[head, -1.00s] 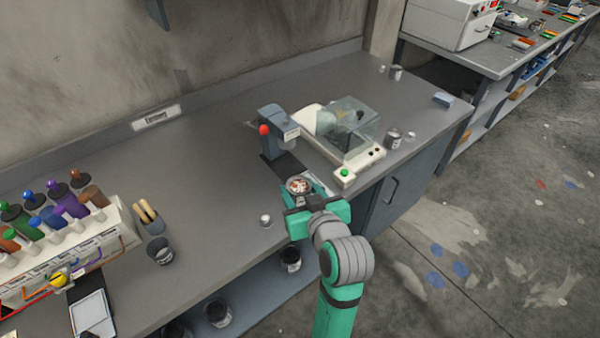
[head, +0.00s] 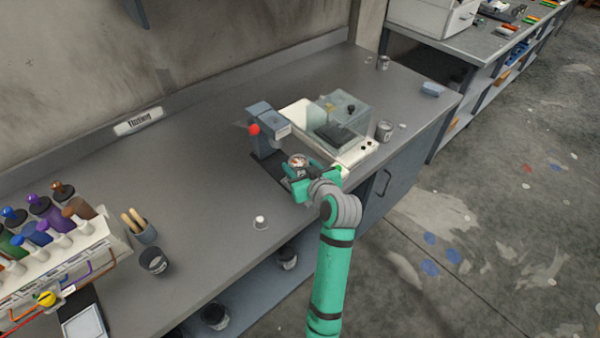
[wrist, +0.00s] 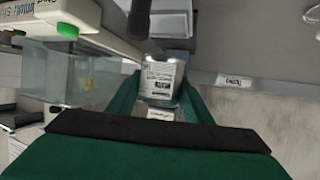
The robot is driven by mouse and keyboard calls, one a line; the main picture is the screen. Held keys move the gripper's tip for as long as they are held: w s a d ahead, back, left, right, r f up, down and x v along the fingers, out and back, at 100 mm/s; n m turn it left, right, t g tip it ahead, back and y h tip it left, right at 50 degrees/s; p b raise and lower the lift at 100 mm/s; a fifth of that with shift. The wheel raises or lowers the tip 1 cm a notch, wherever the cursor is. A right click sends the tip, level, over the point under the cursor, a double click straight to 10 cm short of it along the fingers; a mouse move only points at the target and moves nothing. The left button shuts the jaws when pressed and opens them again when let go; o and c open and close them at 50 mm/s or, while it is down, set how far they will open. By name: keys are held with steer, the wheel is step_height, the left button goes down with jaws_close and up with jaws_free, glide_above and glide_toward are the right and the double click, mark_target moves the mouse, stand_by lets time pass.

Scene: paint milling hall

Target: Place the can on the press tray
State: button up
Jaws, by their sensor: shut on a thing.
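The can (head: 297,160) has a paint-stained top and sits between the fingers of my green gripper (head: 303,170). In the wrist view the can (wrist: 160,82) shows a white printed label, with a finger of my gripper (wrist: 160,95) on each side. My gripper is shut on it. The press (head: 264,135) is a grey-blue stand with a red knob, just beyond and left of the can. Its dark base (head: 268,170) lies under and in front of it. Whether the can touches a surface there is hidden by my gripper.
A white machine with a clear cover (head: 340,115) stands right of the press, close to my gripper. A small white-topped pot (head: 260,222) is near the bench's front edge.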

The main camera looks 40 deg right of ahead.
mark_target(299, 172)
steer(key=shift+w+d+f, duration=0.35)
steer(key=shift+f, duration=0.2)
steer(key=shift+w+d+f, duration=0.3)
steer(key=shift+f, duration=1.65)
steer(key=shift+f, duration=0.15)
steer(key=o, duration=1.2)
steer(key=shift+c, duration=0.2)
steer(key=shift+r, duration=0.2)
steer(key=v, duration=1.2)
steer(key=shift+s+f, duration=0.1)
steer(key=shift+f, duration=0.05)
